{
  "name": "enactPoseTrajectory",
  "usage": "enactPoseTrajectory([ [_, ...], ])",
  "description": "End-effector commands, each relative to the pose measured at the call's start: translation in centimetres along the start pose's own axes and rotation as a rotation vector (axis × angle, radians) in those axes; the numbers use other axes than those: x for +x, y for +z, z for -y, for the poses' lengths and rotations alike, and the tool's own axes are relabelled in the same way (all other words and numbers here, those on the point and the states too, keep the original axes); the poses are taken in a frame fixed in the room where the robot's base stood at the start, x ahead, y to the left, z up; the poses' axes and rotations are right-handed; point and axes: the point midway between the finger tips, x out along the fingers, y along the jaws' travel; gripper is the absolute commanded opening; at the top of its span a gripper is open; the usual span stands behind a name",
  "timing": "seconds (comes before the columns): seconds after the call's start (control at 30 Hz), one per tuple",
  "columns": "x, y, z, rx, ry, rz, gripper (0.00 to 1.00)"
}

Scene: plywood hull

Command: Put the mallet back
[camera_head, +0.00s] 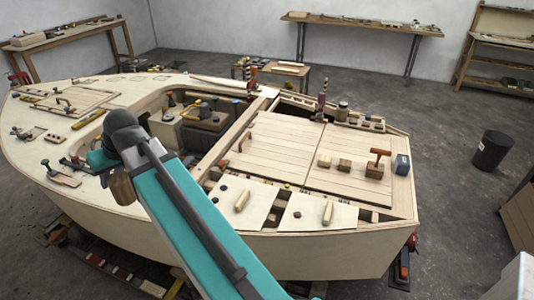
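A reddish-brown T-shaped tool (379,155) stands upright at the right part of the deck, its crosspiece on top and its stem at a small wooden block (374,172). It could be the mallet, but it is too small to be sure. A brown, rounded wooden piece (121,187) shows beside the bend of my teal arm at the left. It could be a mallet head; the arm hides part of it, and I cannot tell whether it is held. My gripper's fingers do not show; my arm covers the left-front deck.
The plywood hull (300,250) fills the middle. A dark blue box (401,164) stands right of the T-shaped tool, small wooden blocks (344,165) left of it. The open cockpit (205,120) holds several items. A black bin (491,151) stands on clear floor at right.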

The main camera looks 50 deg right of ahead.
Motion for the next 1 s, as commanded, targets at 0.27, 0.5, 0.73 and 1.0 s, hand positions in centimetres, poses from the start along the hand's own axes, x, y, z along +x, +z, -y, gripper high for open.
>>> enactPoseTrajectory([
  [0.27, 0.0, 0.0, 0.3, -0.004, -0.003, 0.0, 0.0],
  [0.5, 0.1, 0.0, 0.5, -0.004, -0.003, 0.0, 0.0],
  [0.73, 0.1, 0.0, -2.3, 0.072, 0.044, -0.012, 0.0],
  [1.0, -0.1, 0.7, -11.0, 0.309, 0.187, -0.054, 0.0],
])
